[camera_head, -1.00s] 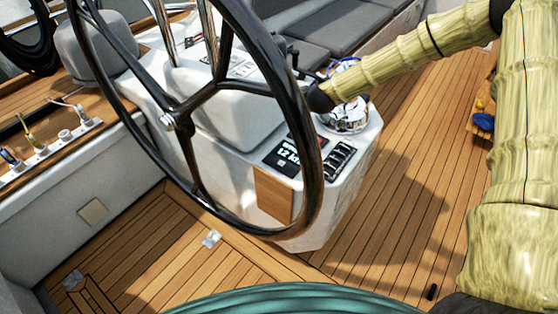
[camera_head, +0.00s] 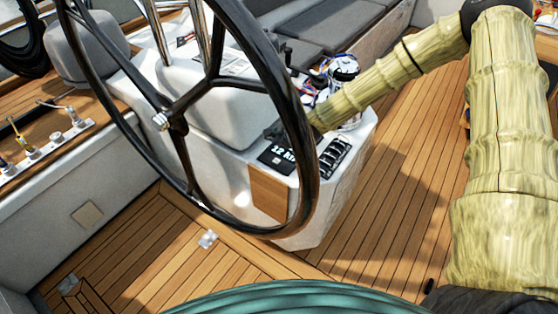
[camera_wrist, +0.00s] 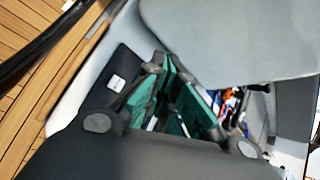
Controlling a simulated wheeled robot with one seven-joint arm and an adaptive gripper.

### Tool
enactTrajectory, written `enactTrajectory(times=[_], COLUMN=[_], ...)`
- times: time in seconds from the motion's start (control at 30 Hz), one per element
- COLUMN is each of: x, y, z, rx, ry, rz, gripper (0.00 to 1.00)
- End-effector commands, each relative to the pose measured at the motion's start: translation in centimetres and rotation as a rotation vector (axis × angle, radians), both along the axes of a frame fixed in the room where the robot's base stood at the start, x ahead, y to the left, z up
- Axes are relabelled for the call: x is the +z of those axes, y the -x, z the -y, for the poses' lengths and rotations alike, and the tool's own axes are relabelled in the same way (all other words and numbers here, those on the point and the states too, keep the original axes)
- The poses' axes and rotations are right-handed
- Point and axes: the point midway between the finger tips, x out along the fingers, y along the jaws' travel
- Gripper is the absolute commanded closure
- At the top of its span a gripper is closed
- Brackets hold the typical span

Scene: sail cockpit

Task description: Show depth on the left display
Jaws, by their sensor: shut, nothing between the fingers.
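A dark display (camera_head: 277,156) showing large pale characters, apparently "12" and partly cut-off letters, sits on the sloping face of the white pedestal (camera_head: 225,125). Its upper part is hidden by my gripper (camera_head: 275,132), and the wheel rim crosses its right edge. In the wrist view my gripper (camera_wrist: 175,92), with green finger parts, is shut and empty. Beside it lies a dark panel with a pale square mark (camera_wrist: 118,84). I cannot tell whether the fingertips touch the display. No depth reading is legible.
A large black steering wheel (camera_head: 309,130) stands in front of the pedestal, close to my arm. A row of dark switches (camera_head: 334,156) lies right of the display. A chrome winch (camera_head: 345,70) stands behind my forearm. Open teak floor (camera_head: 400,190) lies to the right.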

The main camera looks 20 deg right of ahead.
Motion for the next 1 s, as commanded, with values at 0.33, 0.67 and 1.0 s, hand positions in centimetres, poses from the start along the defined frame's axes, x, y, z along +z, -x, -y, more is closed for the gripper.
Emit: enactTrajectory(times=[0.33,0.67,1.0], x=[-3.2,-7.0,-8.5], y=[0.0,0.0,0.0], z=[0.1,0.1,0.0], rx=[-0.002,-0.002,-0.001], ry=[-0.001,-0.001,-0.001], rz=[-0.001,-0.001,0.000], gripper=[1.00,1.00,1.00])
